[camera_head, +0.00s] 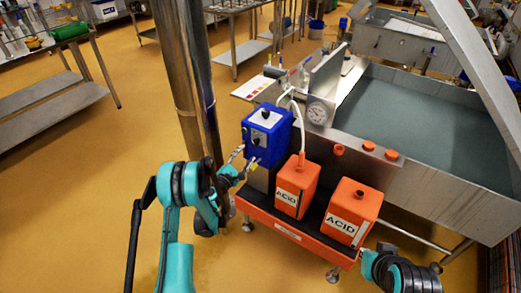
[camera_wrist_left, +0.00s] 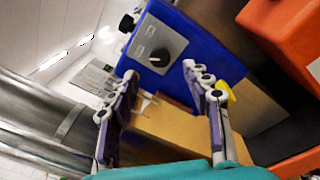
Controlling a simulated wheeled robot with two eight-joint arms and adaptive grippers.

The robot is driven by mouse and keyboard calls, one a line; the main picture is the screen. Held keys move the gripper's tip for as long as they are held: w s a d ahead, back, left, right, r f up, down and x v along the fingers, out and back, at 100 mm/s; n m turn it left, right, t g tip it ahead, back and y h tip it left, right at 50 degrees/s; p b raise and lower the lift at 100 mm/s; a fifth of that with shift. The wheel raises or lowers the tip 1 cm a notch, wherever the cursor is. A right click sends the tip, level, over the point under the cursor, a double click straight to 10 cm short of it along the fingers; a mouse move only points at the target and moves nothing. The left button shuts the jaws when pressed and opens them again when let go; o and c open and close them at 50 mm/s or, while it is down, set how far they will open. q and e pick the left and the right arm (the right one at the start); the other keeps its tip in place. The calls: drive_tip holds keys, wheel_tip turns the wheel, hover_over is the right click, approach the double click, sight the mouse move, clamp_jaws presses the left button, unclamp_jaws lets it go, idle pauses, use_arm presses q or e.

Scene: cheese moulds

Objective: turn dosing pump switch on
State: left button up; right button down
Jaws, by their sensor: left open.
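The dosing pump is a blue box (camera_head: 268,135) on the end of an orange stand, with dark knobs on its grey panel. In the left wrist view the pump (camera_wrist_left: 190,45) fills the upper middle, and its round black switch knob (camera_wrist_left: 160,58) sits on a grey plate. A smaller black knob (camera_wrist_left: 127,23) is at the pump's upper left corner. My left gripper (camera_head: 243,160) is open and empty in front of the pump's panel. In the wrist view its fingertips (camera_wrist_left: 160,74) are spread to either side of the switch, with no clear contact.
Two orange acid canisters (camera_head: 295,188) (camera_head: 352,212) stand right of the pump on the orange stand (camera_head: 300,236). A white hose (camera_head: 300,125) runs from the pump to the nearer one. A steel vat (camera_head: 450,185) is behind. A steel column (camera_head: 188,80) stands left. My right arm is at lower right.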

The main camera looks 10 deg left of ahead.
sight(254, 144)
use_arm(q)
drive_tip(key=b+x, duration=0.2)
drive_tip(key=x, duration=0.5)
drive_tip(key=shift+f, duration=0.2)
drive_tip(key=shift+w+d+r, duration=0.1)
drive_tip(key=shift+w, duration=0.25)
clamp_jaws()
